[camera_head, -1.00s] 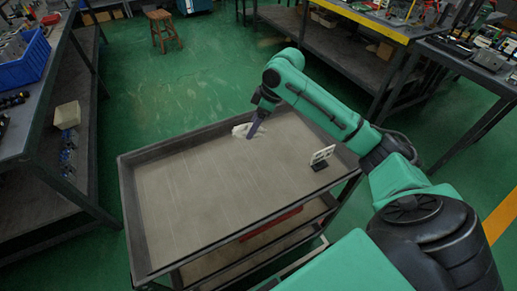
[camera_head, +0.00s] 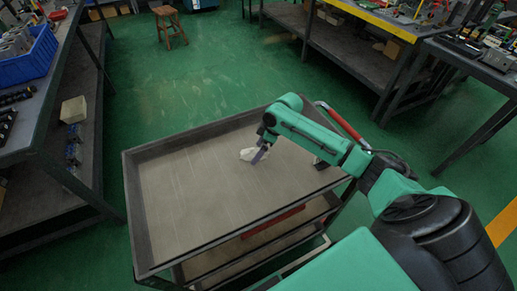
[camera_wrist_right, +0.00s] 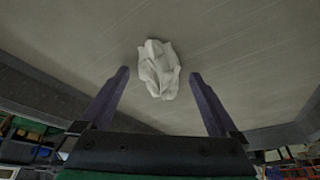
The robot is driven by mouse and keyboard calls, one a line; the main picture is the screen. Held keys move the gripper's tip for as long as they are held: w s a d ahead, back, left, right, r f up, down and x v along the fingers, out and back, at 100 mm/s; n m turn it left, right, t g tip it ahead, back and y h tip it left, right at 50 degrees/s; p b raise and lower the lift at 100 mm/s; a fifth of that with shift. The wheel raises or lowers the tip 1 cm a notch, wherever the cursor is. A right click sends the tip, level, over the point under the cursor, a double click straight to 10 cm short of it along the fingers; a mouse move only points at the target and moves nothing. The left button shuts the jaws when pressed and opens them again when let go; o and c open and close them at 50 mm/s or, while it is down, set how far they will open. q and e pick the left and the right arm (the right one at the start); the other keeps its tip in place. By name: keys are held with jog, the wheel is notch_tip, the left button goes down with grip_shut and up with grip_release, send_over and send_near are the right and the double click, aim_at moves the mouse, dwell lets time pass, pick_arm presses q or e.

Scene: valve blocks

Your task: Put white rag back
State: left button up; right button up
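The white rag (camera_head: 247,154) lies crumpled on the top tray of the cart (camera_head: 190,195), toward its far side. My right gripper (camera_head: 258,157) is low over the tray, right beside the rag. In the right wrist view the rag (camera_wrist_right: 158,70) sits between and just ahead of the two purple fingertips of the open gripper (camera_wrist_right: 160,74). Gaps show on both sides, so the fingers do not grip it. My left gripper is not in view.
A small dark-based item (camera_head: 320,163) on the tray is mostly hidden by my right arm. The cart's red handle (camera_head: 341,122) rises behind the arm. Workbenches stand left and right; a blue bin (camera_head: 27,56) is on the left one. Most of the tray is clear.

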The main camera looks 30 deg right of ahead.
jog(key=v, duration=1.2)
jog(key=shift+r, duration=0.15)
